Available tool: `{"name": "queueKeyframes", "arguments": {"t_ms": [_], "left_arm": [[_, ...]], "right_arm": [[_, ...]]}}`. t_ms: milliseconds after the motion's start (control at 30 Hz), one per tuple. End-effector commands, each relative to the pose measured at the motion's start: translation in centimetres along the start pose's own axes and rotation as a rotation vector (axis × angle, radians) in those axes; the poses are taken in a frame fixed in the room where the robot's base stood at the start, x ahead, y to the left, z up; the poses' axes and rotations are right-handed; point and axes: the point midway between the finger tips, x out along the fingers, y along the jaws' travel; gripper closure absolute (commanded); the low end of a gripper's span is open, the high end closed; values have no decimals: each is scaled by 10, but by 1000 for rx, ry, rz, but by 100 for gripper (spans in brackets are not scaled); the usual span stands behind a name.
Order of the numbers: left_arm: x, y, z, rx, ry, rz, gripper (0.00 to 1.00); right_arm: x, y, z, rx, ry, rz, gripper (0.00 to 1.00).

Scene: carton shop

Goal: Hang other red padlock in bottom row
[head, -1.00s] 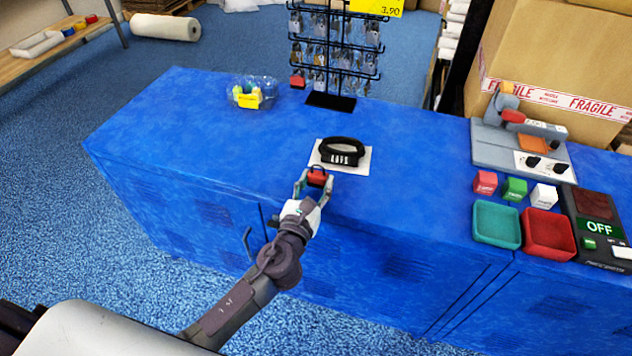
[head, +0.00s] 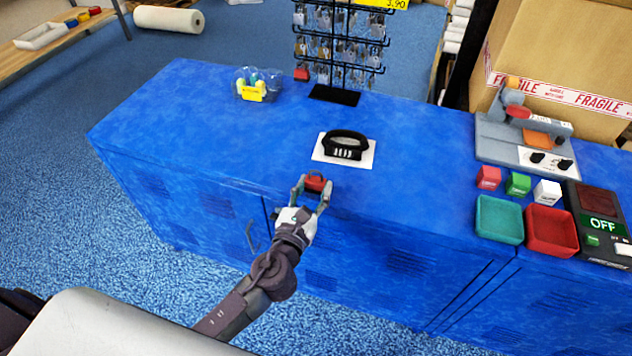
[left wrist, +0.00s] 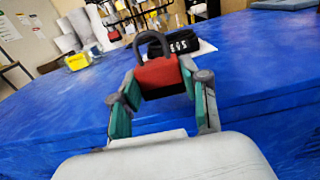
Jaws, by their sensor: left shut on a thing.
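My left gripper (head: 313,190) is shut on a red padlock (head: 316,183) at the front edge of the blue counter. In the left wrist view the padlock (left wrist: 158,76) sits upright between the fingertips, its dark shackle pointing up. The black wire rack (head: 337,60) stands at the back of the counter, with several padlocks hanging in rows. Another red padlock (head: 301,74) hangs at the lower left of the rack. My right gripper is not in view.
A clear tub (head: 256,84) stands at the back left. Red and green trays, small blocks and a grey machine (head: 520,140) occupy the right. The counter's left is clear.

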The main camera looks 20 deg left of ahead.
Motion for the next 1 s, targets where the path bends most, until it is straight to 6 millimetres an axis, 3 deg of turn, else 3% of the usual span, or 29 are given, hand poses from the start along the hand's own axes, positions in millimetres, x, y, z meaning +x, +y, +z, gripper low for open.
{"name": "queueKeyframes", "arguments": {"t_ms": [700,1000], "left_arm": [[-43,0,0,0,0,-1,82],[-48,0,1,-1,-1,-1,82]], "right_arm": [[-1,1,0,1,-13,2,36],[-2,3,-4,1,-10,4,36]]}}
